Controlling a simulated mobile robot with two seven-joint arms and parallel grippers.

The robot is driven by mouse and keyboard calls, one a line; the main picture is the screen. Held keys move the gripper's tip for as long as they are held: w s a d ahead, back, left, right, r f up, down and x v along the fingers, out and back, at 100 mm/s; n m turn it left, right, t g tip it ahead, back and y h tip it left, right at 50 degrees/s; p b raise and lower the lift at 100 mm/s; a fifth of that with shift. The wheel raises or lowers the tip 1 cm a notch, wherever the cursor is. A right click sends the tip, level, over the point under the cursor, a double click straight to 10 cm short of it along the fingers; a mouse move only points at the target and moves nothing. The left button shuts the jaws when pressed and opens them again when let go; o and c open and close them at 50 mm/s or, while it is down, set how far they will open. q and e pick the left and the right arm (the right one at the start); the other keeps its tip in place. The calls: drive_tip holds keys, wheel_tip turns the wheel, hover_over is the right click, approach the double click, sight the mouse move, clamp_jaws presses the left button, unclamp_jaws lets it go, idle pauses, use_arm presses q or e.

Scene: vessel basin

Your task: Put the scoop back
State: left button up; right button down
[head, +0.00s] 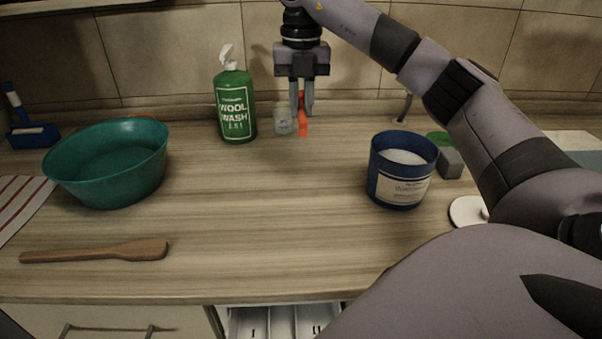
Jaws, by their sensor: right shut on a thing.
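My right gripper (302,110) points straight down near the back wall, shut on a small orange-red piece that looks like the scoop (303,128). The fingers cover part of it, and its lower end is at or just above the counter; I cannot tell which. A blue tub (386,187) of white powder stands upright and uncovered to the right and nearer to me. An open drawer (282,322) below the counter's front edge shows compartments marked I and II. My left gripper is out of view.
A small clear glass (284,122) stands close beside the scoop, and a green wool wash bottle (236,108) left of it. The middle counter is clear.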

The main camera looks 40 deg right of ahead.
wheel_tip(320, 180, down, 14)
drive_tip(key=shift+f+b, duration=0.15)
drive_tip(key=shift+b, duration=0.2)
drive_tip(key=shift+f, duration=0.2)
drive_tip(key=c, duration=1.1)
unclamp_jaws()
drive_tip(key=shift+r, duration=0.1)
wheel_tip(320, 180, up, 12)
drive_tip(key=shift+w+r, duration=0.1)
